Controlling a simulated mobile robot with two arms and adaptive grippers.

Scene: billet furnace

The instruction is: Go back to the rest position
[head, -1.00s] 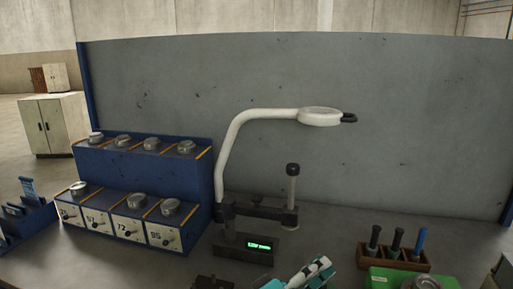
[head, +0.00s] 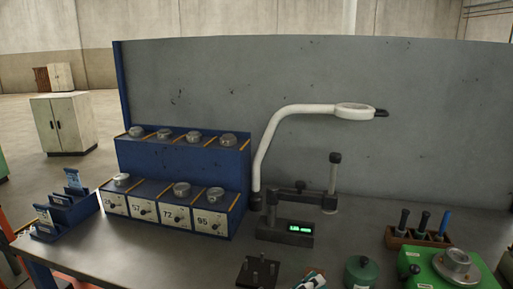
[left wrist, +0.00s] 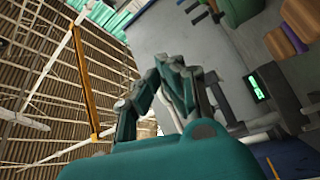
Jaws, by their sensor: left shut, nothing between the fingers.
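My left gripper (head: 311,279) shows only in part at the bottom edge of the head view, in front of the stand with the green display. In the left wrist view its fingers (left wrist: 178,85) are together with nothing between them. The teal wrist housing fills the bottom of that view. The gripper is clear of the objects on the bench as far as I can see. My right gripper is in neither view.
The grey bench (head: 100,255) holds a blue rack (head: 180,160) of numbered drawers, a lamp (head: 355,111), a display stand (head: 285,231), a wooden block (head: 418,238) with handled tools and a green box (head: 440,270). A grey panel (head: 300,80) closes the back.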

